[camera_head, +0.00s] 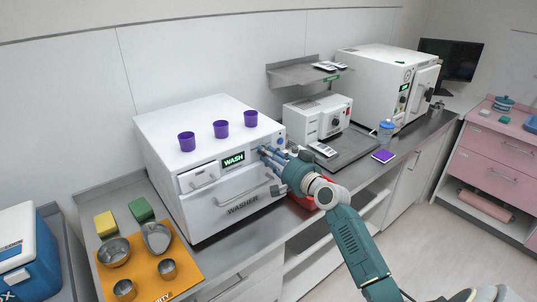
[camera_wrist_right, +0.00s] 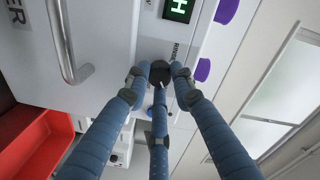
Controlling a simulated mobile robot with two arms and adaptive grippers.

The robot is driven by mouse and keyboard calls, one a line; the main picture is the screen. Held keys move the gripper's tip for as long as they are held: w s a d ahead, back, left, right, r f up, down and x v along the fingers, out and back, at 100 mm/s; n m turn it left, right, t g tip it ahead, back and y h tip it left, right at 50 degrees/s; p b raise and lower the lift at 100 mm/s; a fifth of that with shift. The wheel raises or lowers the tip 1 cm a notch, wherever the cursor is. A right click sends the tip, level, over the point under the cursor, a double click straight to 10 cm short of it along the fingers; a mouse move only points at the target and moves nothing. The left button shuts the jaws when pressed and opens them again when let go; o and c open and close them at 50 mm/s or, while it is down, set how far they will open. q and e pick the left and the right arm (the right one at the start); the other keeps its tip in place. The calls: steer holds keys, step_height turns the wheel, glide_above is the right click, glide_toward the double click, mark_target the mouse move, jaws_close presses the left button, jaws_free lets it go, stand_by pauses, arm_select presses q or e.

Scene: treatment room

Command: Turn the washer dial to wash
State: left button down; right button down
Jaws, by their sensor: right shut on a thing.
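The washer (camera_head: 232,188) is a white box on the steel counter, with "WASHER" on its front. Its green display (camera_head: 233,159) reads "WASH"; part of it shows in the right wrist view (camera_wrist_right: 179,9), turned sideways. My right gripper (camera_head: 267,153) is at the right end of the washer's control panel, with its blue fingers pointing at the panel. In the right wrist view its fingers (camera_wrist_right: 160,77) are shut around the black dial (camera_wrist_right: 160,70). The dial is mostly hidden behind the fingers in the head view. My left gripper is not in view.
Three purple cups (camera_head: 221,128) stand on the washer. A red bin (camera_head: 302,201) is beside my right gripper, below the panel. An orange mat (camera_head: 180,257) with metal bowls lies at the front left. A smaller white device (camera_head: 305,118) stands to the right.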

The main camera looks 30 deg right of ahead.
steer(key=shift+d+r, duration=0.1)
steer(key=shift+r, duration=0.05)
steer(key=c, duration=1.8)
jaws_free()
steer(key=shift+o, duration=0.2)
steer(key=s, duration=1.2)
steer(key=shift+d+r, duration=0.25)
steer(key=shift+r, duration=0.05)
